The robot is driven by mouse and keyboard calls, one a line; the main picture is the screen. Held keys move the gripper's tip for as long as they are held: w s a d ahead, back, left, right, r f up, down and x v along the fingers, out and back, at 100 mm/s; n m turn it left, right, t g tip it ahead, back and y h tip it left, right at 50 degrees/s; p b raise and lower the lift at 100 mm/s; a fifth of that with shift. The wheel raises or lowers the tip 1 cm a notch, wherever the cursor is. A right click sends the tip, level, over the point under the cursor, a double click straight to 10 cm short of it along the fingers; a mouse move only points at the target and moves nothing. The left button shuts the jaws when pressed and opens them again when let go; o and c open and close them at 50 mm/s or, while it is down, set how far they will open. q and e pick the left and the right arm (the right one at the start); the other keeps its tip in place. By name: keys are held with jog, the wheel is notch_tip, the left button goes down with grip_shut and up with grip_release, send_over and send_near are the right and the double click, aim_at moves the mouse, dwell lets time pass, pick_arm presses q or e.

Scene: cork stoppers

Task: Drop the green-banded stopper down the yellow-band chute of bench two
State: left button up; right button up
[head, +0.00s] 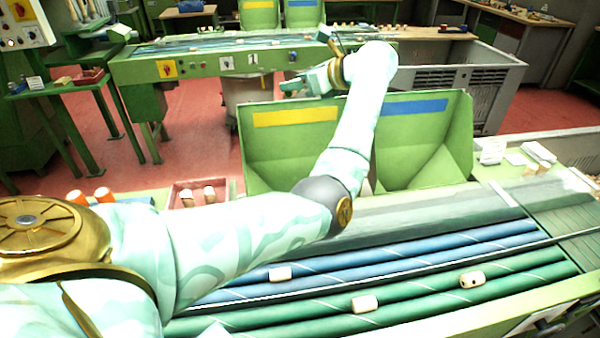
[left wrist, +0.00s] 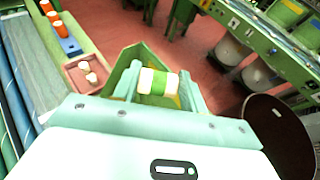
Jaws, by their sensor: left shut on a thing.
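My left gripper (head: 300,84) is stretched out over the near bench's yellow-band chute (head: 262,160). In the left wrist view its fingers (left wrist: 159,88) are shut on a cream stopper with a green band (left wrist: 158,87). The open green chute (left wrist: 124,60) lies below and beyond the fingers in that view. The stopper is too small to make out clearly in the head view. A blue-band chute (head: 440,140) stands right of the yellow one, partly behind my arm. My right gripper is out of view.
Several pale stoppers lie on the near rollers, one on the blue roller (head: 280,273). A red tray (head: 176,192) holds stoppers left of the chutes. A far bench (head: 215,63) has its own chutes behind it, one yellow-banded (head: 258,16). Red floor separates the benches.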

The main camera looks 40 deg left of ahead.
pick_arm(q)
notch_tip(320, 180, down, 6)
jog(key=shift+r+b, duration=0.1)
jog(key=shift+b, duration=0.95)
jog(key=o, duration=1)
jog(key=v, duration=1.6)
jog(key=shift+d+p, duration=0.1)
jog(key=shift+p, duration=0.3)
